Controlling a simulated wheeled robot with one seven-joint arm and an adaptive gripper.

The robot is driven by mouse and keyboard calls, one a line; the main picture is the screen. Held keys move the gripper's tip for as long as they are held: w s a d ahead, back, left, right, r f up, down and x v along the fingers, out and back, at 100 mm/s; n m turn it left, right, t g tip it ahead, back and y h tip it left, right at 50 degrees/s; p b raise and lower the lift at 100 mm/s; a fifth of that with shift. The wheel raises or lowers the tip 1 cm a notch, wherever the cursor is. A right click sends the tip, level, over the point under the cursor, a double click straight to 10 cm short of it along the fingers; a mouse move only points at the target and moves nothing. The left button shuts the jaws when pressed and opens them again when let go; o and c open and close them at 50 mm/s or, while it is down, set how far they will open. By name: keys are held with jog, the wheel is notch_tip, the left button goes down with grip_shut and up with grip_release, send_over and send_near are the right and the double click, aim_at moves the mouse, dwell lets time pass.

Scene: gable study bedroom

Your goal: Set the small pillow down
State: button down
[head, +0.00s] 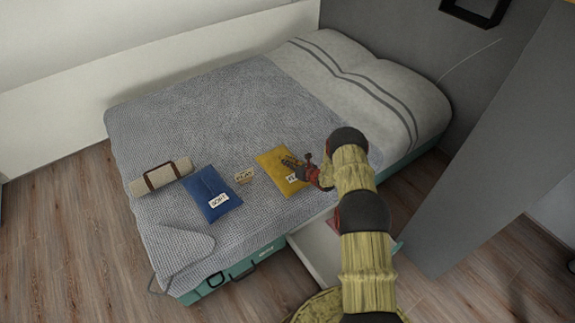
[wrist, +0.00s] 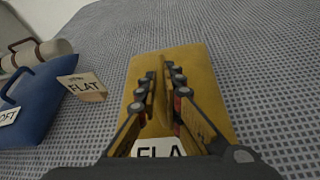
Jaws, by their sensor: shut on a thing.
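The small pillow appears to be the flat yellow one (head: 273,165) on or just above the grey bed blanket; I cannot tell whether it touches. It carries a white label, partly hidden, reading "FLA". My gripper (head: 291,163) is over the yellow pillow. A blue pillow (head: 206,190) with a white label lies to the left.
The bed (head: 190,125) has clear blanket behind the pillows. A beige roll with a brown strap (head: 160,176) lies at the left edge. White striped bed pillows (head: 370,85) fill the head end. A grey panel (head: 480,165) stands to the right.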

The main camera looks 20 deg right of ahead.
jog(key=shift+w+r, duration=0.1)
jog(key=c, duration=2)
grip_release()
jog(key=shift+o, duration=0.2)
